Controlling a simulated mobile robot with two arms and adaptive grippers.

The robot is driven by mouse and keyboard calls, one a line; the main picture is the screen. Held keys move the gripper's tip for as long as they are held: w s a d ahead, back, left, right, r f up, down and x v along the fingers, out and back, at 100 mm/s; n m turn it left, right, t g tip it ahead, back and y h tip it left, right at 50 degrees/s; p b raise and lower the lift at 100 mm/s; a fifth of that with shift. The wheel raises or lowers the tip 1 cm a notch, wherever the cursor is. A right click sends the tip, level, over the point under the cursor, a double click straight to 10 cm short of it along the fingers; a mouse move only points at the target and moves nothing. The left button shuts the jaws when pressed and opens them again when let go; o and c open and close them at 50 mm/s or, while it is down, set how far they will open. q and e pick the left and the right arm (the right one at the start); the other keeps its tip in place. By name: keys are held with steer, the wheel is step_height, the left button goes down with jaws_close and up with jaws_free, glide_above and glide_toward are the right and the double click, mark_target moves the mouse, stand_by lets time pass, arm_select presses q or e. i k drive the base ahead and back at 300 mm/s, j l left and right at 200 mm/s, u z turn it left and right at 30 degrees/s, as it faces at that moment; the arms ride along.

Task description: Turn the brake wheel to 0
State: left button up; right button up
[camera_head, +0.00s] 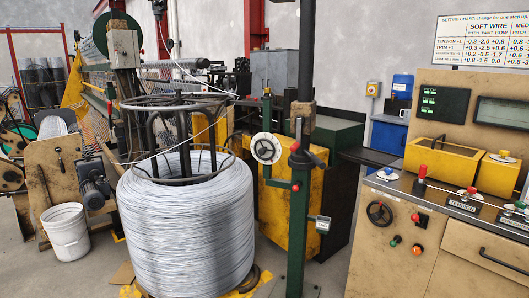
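A small handwheel (266,148) with a pale face and dark hub stands on a green bracket, just right of the big wire coil (187,225). It looks like the brake wheel, but I cannot read any label on it. Its setting is too small to read. A black handwheel (380,213) is on the front of the tan control cabinet at the right, also with no readable number. Neither of my grippers is in view.
A green post (299,235) with a red knob and a small tag (322,224) stands in front. A white bucket (67,231) is on the floor at left. The cabinet top carries a yellow box (442,160) and TENSION controls. Some floor is free between post and cabinet.

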mark_target(261, 151)
steer(key=i+j, duration=1.1)
steer(key=k+j+u, duration=0.05)
steer(key=j, duration=0.05)
